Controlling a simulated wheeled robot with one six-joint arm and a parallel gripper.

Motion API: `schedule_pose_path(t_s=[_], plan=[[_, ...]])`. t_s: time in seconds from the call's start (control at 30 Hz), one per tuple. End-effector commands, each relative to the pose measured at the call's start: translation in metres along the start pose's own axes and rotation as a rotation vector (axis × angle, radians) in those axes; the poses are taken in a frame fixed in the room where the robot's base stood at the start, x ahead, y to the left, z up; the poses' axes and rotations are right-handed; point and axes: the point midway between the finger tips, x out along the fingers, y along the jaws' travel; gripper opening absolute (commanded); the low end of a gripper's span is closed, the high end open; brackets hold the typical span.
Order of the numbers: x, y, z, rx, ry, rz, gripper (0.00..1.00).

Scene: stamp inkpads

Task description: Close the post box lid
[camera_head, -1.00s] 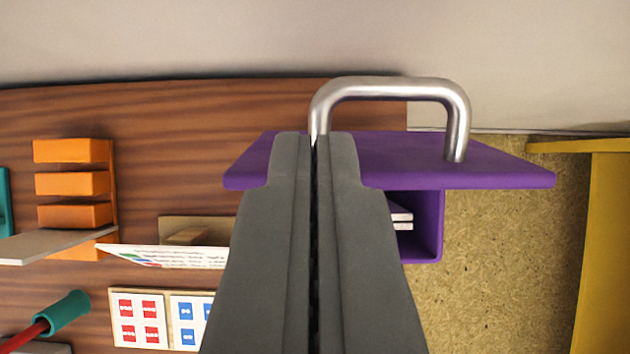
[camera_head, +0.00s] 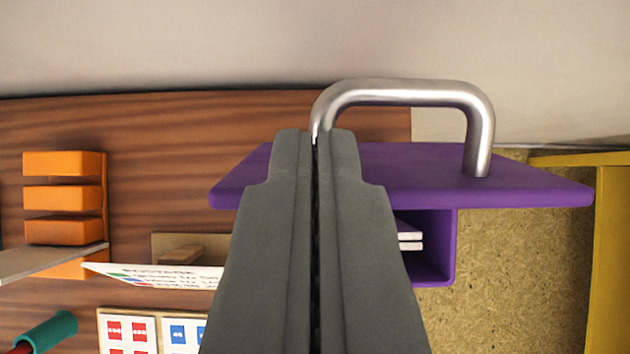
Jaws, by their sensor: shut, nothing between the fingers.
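The purple post box (camera_head: 449,250) has a flat purple lid (camera_head: 420,185) above it, with a silver U-shaped handle (camera_head: 410,92) on the lid. White items (camera_head: 408,240) show inside the box below the lid. My gripper (camera_head: 314,138) is shut and empty, its fingertips in front of the lid and overlapping the left leg of the handle. I cannot tell whether the fingertips touch the handle. The fingers hide the left part of the box and the middle-left of the lid.
On the left are an orange rack (camera_head: 62,198), a card with printing (camera_head: 160,274), stamp sheets (camera_head: 128,330) and a teal-handled tool (camera_head: 48,333). A yellow panel (camera_head: 612,250) stands at the right beside a chipboard surface (camera_head: 515,270).

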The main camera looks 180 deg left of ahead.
Motion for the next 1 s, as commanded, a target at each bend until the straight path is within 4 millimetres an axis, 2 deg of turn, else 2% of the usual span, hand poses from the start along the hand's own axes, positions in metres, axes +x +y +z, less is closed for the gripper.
schedule_pose_path(t_s=[0.47, 0.7, 1.0], plan=[[-0.006, 0.0, 0.012, 0.001, 0.101, 0.0, 0.0], [-0.01, 0.001, 0.027, 0.002, 0.214, 0.001, 0.0], [-0.013, 0.0, 0.05, 0.0, 0.209, 0.001, 0.0]])
